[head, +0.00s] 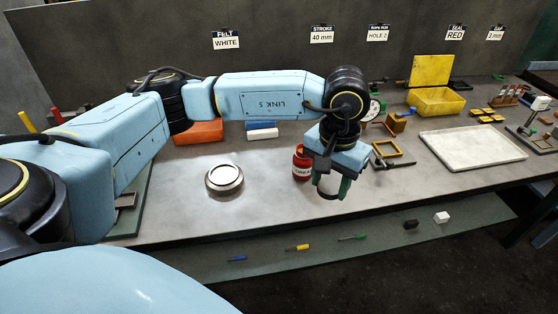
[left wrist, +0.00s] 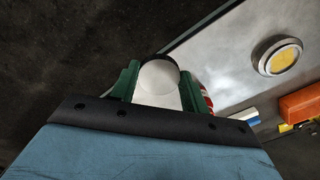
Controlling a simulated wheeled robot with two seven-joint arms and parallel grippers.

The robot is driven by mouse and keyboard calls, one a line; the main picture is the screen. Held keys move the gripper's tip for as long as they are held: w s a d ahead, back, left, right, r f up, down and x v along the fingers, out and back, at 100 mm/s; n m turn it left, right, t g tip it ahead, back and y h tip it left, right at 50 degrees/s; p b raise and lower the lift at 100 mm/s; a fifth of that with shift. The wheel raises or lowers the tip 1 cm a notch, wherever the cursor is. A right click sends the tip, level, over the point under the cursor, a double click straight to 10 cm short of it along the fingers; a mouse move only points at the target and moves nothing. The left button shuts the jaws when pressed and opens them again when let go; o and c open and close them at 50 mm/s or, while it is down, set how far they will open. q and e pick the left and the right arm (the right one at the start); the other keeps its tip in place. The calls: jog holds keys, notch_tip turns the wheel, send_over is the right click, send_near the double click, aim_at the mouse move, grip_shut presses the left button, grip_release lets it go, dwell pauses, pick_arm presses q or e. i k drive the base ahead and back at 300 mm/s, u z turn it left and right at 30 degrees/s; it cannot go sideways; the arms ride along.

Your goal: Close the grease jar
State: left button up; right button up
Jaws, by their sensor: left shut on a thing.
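My left gripper (head: 329,188) has green fingers and hangs over the front part of the bench. It is shut on a white rounded thing (head: 328,182), which also shows between the fingers in the left wrist view (left wrist: 158,82). I cannot tell whether this is part of the grease jar. A red can with a pale label (head: 301,164) stands close behind the gripper, partly hidden by it. A low round metal tin (head: 224,179) sits apart to the left; its middle looks grey in the head view but yellow in the left wrist view (left wrist: 280,57). My right gripper is not in view.
An orange block (head: 198,132) and blue and white blocks (head: 262,130) lie behind the tin. A pale tray (head: 470,150) and a yellow open box (head: 436,102) are at the right. The bench around the tin is clear.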

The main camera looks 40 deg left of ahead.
aim_at(302, 164)
jog(key=u, duration=1.1)
jog(key=i, duration=0.5)
